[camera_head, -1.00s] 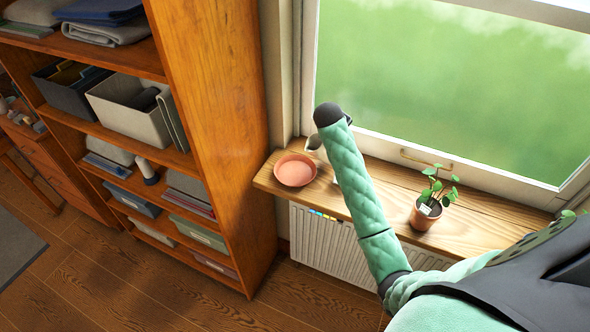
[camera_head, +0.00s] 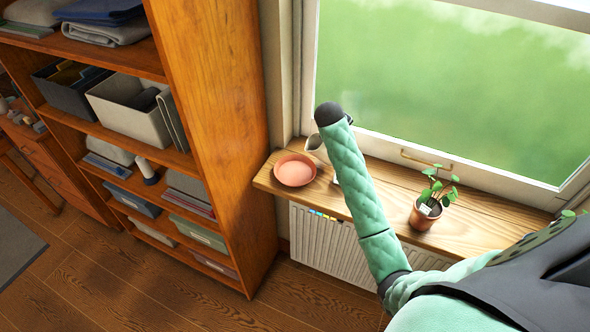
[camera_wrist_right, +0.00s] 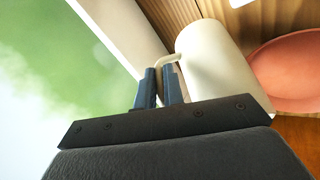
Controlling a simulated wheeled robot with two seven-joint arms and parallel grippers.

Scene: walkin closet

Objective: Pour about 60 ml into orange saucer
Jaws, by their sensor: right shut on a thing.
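The orange saucer (camera_head: 295,170) sits at the left end of the wooden windowsill. A cream-white jug (camera_head: 316,146) is just right of it and partly hidden behind my right arm in the head view. In the right wrist view my right gripper (camera_wrist_right: 160,84) is shut on the handle of the jug (camera_wrist_right: 215,65). The saucer (camera_wrist_right: 290,75) shows beyond the jug there, at the right edge. I cannot see inside the jug, and no liquid stream is visible. My left gripper is in neither view.
A potted plant (camera_head: 425,213) stands on the windowsill (camera_head: 470,232), right of my arm. The window (camera_head: 450,90) rises behind the sill. A tall wooden shelf unit (camera_head: 215,120) stands close at the left. A radiator (camera_head: 325,240) is below the sill.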

